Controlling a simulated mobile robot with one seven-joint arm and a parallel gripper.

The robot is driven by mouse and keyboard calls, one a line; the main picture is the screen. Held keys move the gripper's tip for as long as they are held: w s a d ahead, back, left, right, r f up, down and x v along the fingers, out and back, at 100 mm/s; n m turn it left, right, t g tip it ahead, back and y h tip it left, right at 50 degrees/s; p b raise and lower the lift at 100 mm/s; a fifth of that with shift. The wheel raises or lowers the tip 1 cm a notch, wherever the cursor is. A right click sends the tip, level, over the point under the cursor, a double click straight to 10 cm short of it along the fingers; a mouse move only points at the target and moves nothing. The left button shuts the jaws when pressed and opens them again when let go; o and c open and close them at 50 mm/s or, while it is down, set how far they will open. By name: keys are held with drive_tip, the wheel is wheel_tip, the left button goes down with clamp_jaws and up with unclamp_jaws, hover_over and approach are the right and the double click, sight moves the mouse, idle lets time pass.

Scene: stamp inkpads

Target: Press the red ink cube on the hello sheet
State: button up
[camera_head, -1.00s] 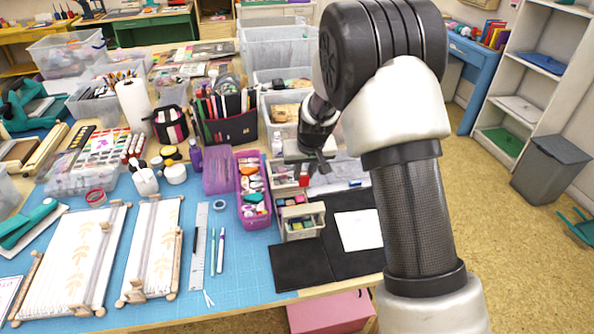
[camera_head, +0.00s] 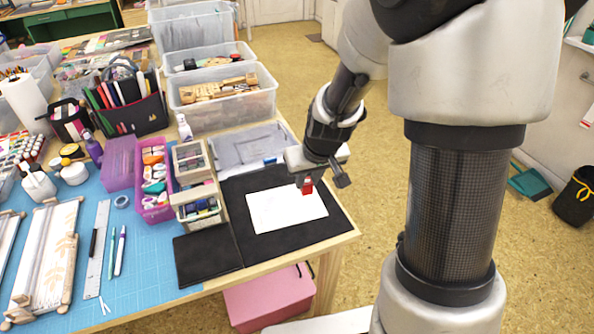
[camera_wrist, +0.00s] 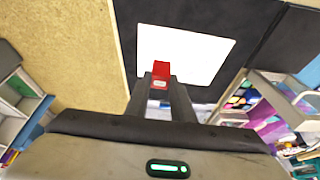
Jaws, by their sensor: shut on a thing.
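My gripper (camera_head: 306,178) is shut on a small red ink cube (camera_head: 307,188). In the head view the cube appears over the upper right part of a blank white sheet (camera_head: 272,213). In the wrist view the red cube (camera_wrist: 161,70) sits between the fingertips, in front of the white sheet (camera_wrist: 190,52). No writing shows on the sheet. The sheet lies flat on a black mat (camera_head: 250,248). I cannot tell whether the cube touches the sheet.
Small wooden drawer boxes (camera_head: 200,205) with ink cubes stand left of the sheet. A purple tray (camera_head: 154,180) is beside them. Clear bins (camera_head: 225,105) stand behind. The table's right edge is close to the sheet, with open floor beyond.

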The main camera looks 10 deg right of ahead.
drive_tip(key=shift+s+d+f, duration=0.15)
drive_tip(key=shift+s+d, duration=0.2)
drive_tip(key=shift+d, duration=0.1)
drive_tip(key=shift+f, duration=0.15)
drive_tip(key=b, duration=0.5)
hover_over(310, 213)
drive_tip(key=shift+f, duration=2.85)
drive_tip(key=shift+f+b, duration=0.45)
drive_tip(key=shift+f, duration=0.1)
drive_tip(key=shift+f, duration=0.1)
drive_tip(key=shift+r, duration=0.7)
